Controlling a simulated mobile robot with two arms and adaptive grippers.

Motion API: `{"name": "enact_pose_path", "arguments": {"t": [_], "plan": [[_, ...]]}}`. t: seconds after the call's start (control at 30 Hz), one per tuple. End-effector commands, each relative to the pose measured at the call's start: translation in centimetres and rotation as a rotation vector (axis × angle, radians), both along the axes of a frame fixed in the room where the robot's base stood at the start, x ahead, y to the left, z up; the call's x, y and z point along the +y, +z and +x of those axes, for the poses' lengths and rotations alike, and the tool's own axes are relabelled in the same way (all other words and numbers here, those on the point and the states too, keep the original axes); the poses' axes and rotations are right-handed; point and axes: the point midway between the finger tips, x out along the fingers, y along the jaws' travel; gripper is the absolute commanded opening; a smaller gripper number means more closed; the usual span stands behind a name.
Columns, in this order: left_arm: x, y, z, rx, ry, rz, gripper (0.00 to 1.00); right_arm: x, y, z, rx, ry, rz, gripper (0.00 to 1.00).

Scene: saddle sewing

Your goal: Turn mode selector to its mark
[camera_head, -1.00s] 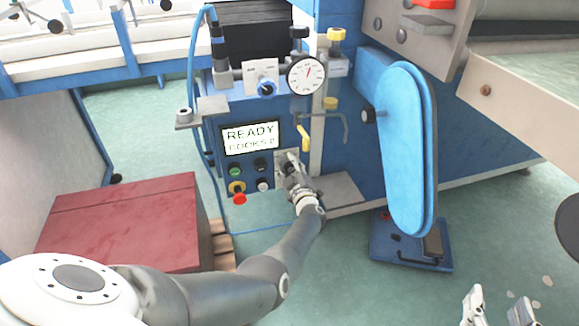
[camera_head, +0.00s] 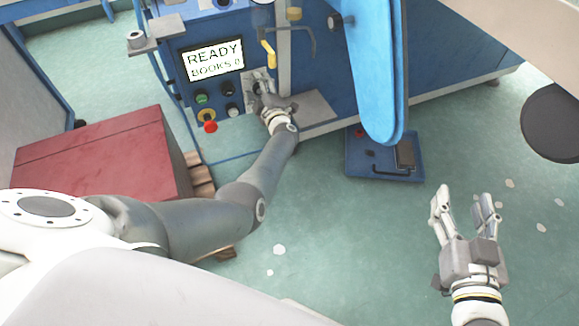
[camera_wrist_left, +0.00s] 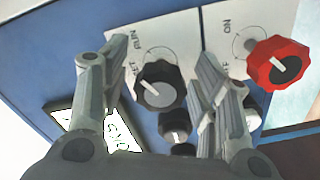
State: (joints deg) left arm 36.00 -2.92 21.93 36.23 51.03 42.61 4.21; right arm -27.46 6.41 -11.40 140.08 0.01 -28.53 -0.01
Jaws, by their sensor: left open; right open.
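The mode selector is a black knob (camera_wrist_left: 158,88) with a grey face and a white pointer line, on a pale plate marked RUN and SET in the left wrist view. The pointer slants on the side of the SET lettering; whether it meets a mark exactly is unclear. My left gripper (camera_wrist_left: 165,57) is open, with one finger on each side of the knob; contact cannot be told. In the head view my left gripper (camera_head: 262,88) is at the panel and largely hides the selector. My right gripper (camera_head: 460,205) is open and empty above the floor.
A red knob (camera_wrist_left: 280,62) marked ON sits close to my left gripper's right finger. A display (camera_head: 213,62) reads READY, with buttons (camera_head: 202,97) and a red knob (camera_head: 210,127) below. A blue pedal unit (camera_head: 380,158) stands on the floor. A red-topped stack (camera_head: 100,150) is at left.

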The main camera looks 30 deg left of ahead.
Motion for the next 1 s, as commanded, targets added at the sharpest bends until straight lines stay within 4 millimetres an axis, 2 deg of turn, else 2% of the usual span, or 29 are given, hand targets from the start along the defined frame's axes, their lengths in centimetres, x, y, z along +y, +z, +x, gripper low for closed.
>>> {"name": "enact_pose_path", "arguments": {"t": [0.47, 1.0], "plan": [[0.0, -0.5, 0.0, -0.589, -0.003, -0.500, 0.56, 0.0, -3.9, 0.0, 0.000, -0.001, 0.001, 0.56], [0.1, -0.6, 0.0, -1.267, -0.006, -1.079, 0.56, 0.0, -10.3, 0.0, 0.000, -0.001, 0.000, 0.56]]}}
